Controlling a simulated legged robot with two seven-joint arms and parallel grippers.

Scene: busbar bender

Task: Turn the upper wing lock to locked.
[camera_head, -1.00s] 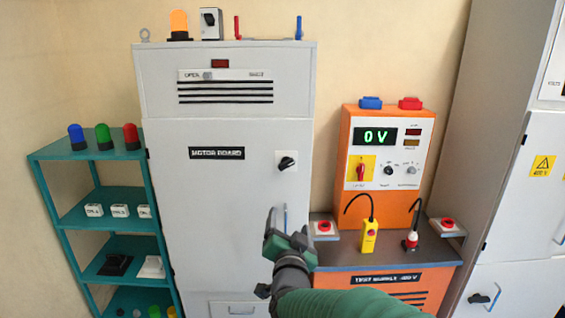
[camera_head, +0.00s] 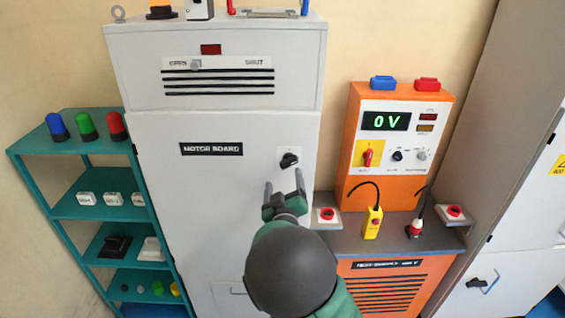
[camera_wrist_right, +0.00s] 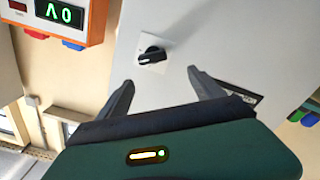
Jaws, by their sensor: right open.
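The upper wing lock (camera_head: 289,160) is a black wing knob on a pale square plate, on the right side of the grey motor board door. In the right wrist view the wing lock (camera_wrist_right: 152,55) lies ahead of the fingers, roughly between their lines, with its wing close to sideways and slightly tilted. My right gripper (camera_head: 284,184) is open and empty, just below the lock in the head view. In the right wrist view the open right gripper (camera_wrist_right: 160,77) is apart from the knob. My left gripper is not in view.
A teal shelf (camera_head: 90,153) stands at the left. The door around the lock is clear.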

